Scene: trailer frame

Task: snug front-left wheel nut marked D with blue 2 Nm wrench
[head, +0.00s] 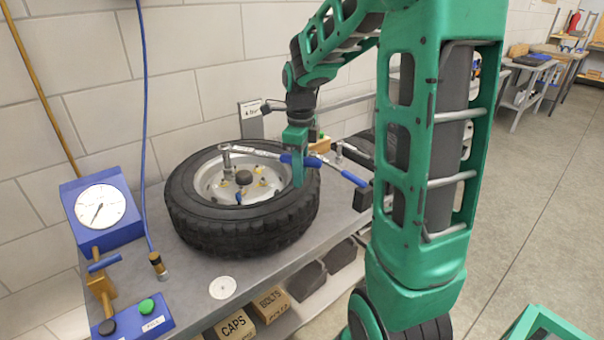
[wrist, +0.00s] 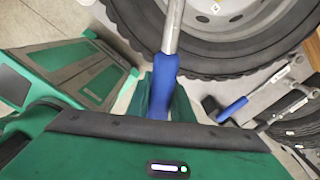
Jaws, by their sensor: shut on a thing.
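The wheel (head: 240,228) lies flat on the bench, its pale rim (head: 207,180) facing up with several nuts inside. My gripper (head: 296,158) is above the wheel's right side, shut on the blue handle of a wrench (head: 253,153). The wrench's steel shaft reaches left over the rim, with its upright socket (head: 227,160) at the rim's back left. I cannot tell which nut is under the socket, or whether it is seated. In the wrist view the held blue handle (wrist: 164,85) runs up toward the tire (wrist: 230,60). The nut's D mark is not readable.
A second blue-handled wrench (head: 353,178) lies right of the wheel; it also shows in the wrist view (wrist: 232,109). A blue gauge box (head: 127,214) with a hose stands left. Boxes of caps (head: 236,328) and bolts (head: 270,304) sit below.

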